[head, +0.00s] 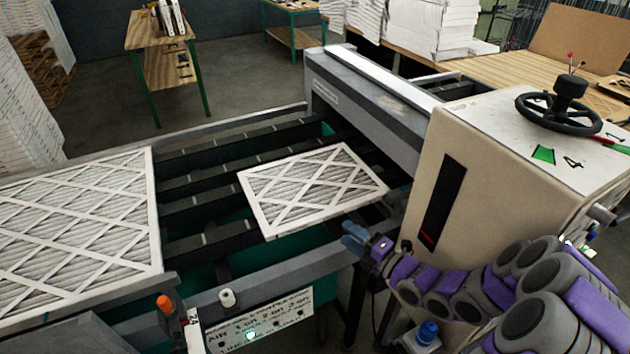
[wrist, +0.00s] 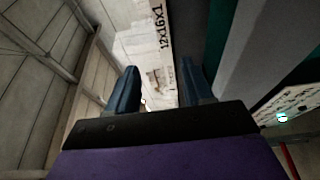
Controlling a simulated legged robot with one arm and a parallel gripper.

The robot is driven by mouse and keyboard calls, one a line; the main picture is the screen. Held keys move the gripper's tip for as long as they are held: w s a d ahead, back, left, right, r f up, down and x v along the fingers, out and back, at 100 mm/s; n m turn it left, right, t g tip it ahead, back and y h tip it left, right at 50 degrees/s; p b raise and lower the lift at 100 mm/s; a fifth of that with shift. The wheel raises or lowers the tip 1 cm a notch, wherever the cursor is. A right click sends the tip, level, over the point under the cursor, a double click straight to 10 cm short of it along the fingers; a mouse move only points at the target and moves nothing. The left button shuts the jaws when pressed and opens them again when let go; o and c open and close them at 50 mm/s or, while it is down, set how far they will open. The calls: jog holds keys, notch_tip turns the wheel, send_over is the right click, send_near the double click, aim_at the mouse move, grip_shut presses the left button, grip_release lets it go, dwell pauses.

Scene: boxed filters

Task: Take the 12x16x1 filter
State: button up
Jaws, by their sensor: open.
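The 12x16x1 filter (head: 312,185) is a small white-framed pleated panel with crossed strips. It lies on the dark slats of the machine bed in the head view. In the wrist view its white edge (wrist: 163,40) shows the printed label "12X16X1" and runs up from between my fingers. My gripper (head: 358,238) is near the filter's front right edge in the head view. In the wrist view my gripper (wrist: 158,82) has its two blue fingers apart, with the edge strip closer to the right finger. I cannot tell whether either finger touches the filter.
A larger filter (head: 80,225) lies at the left of the bed. A grey crossbeam (head: 370,105) spans the bed behind the small filter. A beige machine housing (head: 500,150) with a handwheel stands right. A control panel (head: 262,322) is at the front.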

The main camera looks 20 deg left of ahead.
aim_at(322, 221)
jog(key=x, duration=0.3)
jog(key=p+x, duration=0.1)
jog(key=x, duration=0.1)
jog(key=shift+s+a+f, duration=0.2)
jog(key=shift+s+a, duration=0.05)
jog(key=shift+s, duration=0.1)
jog(key=shift+w+a, duration=0.15)
jog(key=shift+w, duration=0.05)
jog(key=shift+w+r+p, duration=0.3)
jog(key=shift+w+p, duration=0.1)
jog(key=a, duration=0.3)
jog(key=a+f, duration=0.1)
jog(key=shift+w+a+f, duration=0.1)
jog(key=shift+w+a, duration=0.2)
jog(key=shift+w, duration=0.05)
jog(key=shift+w+a+f, duration=0.1)
jog(key=shift+w+a, duration=0.05)
jog(key=shift+a, duration=0.1)
jog(key=shift+w+a+r, duration=0.1)
jog(key=shift+w+r, duration=0.1)
jog(key=shift+w, duration=0.2)
jog(key=shift+a, duration=0.1)
